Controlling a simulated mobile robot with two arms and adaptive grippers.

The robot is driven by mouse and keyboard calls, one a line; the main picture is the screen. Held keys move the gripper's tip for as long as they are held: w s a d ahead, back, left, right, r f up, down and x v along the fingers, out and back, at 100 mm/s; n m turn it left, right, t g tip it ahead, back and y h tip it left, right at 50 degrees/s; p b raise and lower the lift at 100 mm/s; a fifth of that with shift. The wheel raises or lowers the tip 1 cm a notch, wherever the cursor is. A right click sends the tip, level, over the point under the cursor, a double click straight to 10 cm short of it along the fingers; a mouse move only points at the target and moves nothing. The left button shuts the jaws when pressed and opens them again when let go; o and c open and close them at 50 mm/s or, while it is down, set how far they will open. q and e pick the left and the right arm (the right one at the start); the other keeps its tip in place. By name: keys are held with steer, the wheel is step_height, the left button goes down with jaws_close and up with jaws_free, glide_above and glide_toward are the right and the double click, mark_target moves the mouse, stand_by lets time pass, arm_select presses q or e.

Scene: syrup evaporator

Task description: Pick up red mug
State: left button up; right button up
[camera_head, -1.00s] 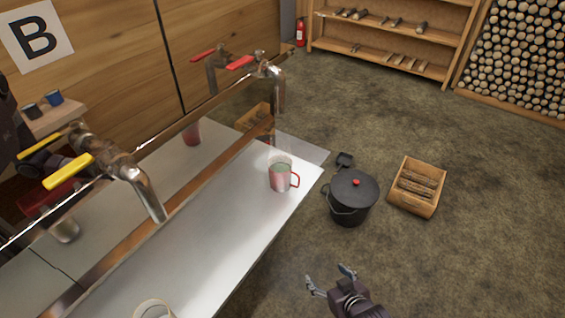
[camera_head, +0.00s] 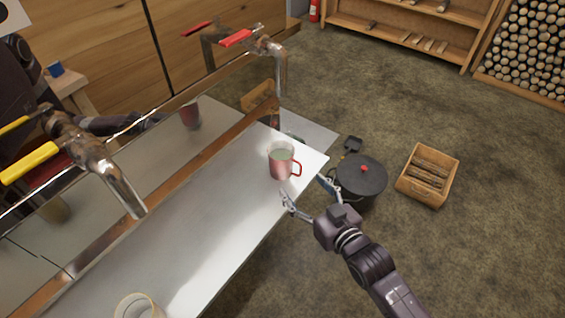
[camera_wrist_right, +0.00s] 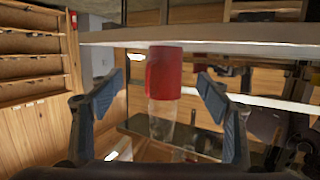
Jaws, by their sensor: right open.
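The red mug (camera_head: 281,163) stands upright near the far right corner of the metal counter (camera_head: 215,215), its handle on the right. Its inside looks pale. My right gripper (camera_head: 306,190) is open and empty, just to the near right of the mug by the counter's edge. In the right wrist view the red mug (camera_wrist_right: 166,72) shows between the spread fingers of my right gripper (camera_wrist_right: 160,78), beyond their tips and apart from them. That view looks upside down, with the counter edge above the mug. My left gripper is not in view.
A tap with a red handle (camera_head: 238,38) and one with a yellow handle (camera_head: 30,162) rise along the counter's back. A pale round vessel (camera_head: 138,307) stands at the near end. A black lidded pot (camera_head: 362,176) and a wooden crate (camera_head: 448,186) are on the floor.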

mark_target(282, 92)
steer(key=shift+w+a+r+n+t+y, duration=0.15)
steer(key=shift+w+a+r+t+y, duration=0.15)
steer(key=shift+w+r+y, duration=0.25)
steer(key=shift+w+a+r+n+t+y, duration=0.15)
steer(key=shift+w+a+r+t+y, duration=0.15)
steer(key=shift+w+r+y, duration=0.25)
steer(key=shift+w+a+r, duration=0.25)
steer(key=shift+r, duration=0.25)
steer(key=p+x, duration=0.1)
steer(key=x, duration=0.6)
steer(key=shift+w+a+r, duration=0.15)
steer(key=shift+a, duration=0.05)
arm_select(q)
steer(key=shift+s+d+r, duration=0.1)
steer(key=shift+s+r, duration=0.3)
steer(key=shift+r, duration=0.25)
arm_select(e)
steer(key=shift+c, duration=0.6)
steer(key=shift+r, duration=0.1)
steer(key=c, duration=1.6)
steer(key=shift+r, duration=0.15)
steer(key=shift+r, duration=9.7)
